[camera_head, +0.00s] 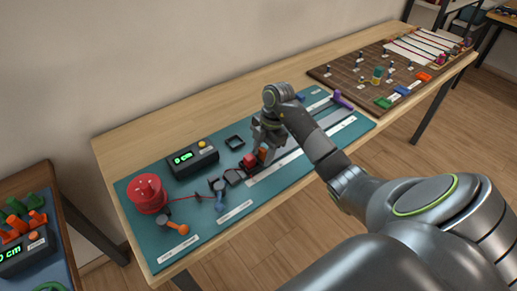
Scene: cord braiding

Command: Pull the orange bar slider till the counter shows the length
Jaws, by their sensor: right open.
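The orange bar slider (262,154) shows as a small orange piece low under my right gripper, partly hidden by it. The counter (193,159) is a black box with lit green digits and a yellow button on the teal mat; the digits are too small to read surely. My left gripper is out of view.
A red spool (147,193) with a red cord stands at the teal mat's (205,232) left end. A purple-handled piece (342,99) lies at its right end. A brown pegboard (352,75) lies farther right. A side table with another counter (22,252) stands left.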

